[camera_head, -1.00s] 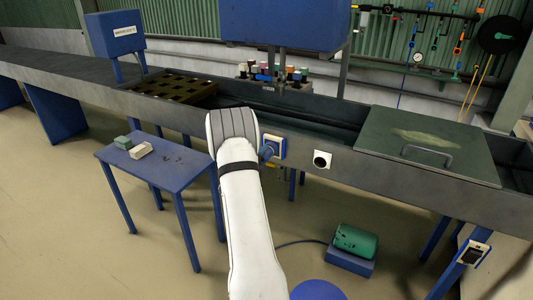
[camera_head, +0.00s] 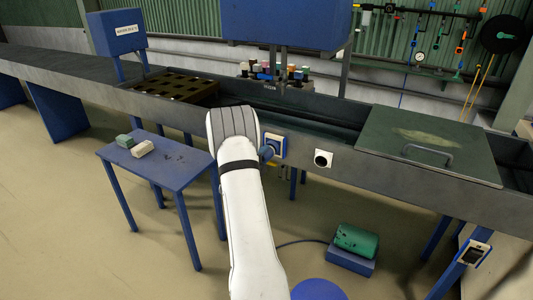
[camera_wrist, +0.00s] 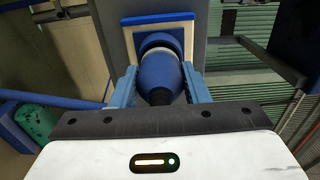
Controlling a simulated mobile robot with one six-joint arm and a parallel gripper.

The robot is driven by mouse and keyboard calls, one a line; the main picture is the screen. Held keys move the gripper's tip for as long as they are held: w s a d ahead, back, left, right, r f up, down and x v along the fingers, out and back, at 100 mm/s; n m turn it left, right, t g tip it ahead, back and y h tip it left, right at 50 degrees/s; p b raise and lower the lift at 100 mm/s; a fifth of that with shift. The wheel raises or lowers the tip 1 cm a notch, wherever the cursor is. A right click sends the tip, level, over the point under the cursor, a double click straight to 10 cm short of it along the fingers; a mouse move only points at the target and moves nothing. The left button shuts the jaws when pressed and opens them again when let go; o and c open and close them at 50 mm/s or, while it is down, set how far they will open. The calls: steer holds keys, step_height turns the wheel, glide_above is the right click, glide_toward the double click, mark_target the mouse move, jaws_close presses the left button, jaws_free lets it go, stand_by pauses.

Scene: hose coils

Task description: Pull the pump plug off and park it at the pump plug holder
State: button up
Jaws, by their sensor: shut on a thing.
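The blue pump plug (camera_wrist: 158,76) is between the two light-blue fingers of my gripper (camera_wrist: 160,86) in the wrist view. The plug's front end is at the blue-collared socket on a cream and blue plate (camera_wrist: 188,36), with a pale ring showing between plug and collar. I cannot tell how deep it sits. In the head view the plug (camera_head: 266,153) shows beside the socket plate (camera_head: 282,147) on the trough's front wall; my arm hides most of my gripper. Two fixtures could be the holder: a white square with a dark round hole (camera_head: 323,159) and a box on a leg (camera_head: 474,253).
A blue side table (camera_head: 170,167) with two small blocks stands left of my arm. A green pump (camera_head: 357,239) on a blue base sits on the floor, with a cable running left. A green lid with a handle (camera_head: 430,140) covers the trough's right part.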

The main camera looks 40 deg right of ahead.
steer(key=shift+v, duration=1.2)
steer(key=p+v, duration=0.1)
steer(key=v, duration=0.5)
steer(key=shift+a, duration=0.15)
steer(key=shift+s, duration=0.1)
steer(key=s+d, duration=0.5)
steer(key=s, duration=0.3)
steer(key=s+d, duration=0.6)
steer(key=s, duration=0.3)
steer(key=shift+d, duration=0.3)
stand_by(1.9)
steer(key=shift+r, duration=0.1)
stand_by(0.4)
steer(key=shift+x, duration=1.25)
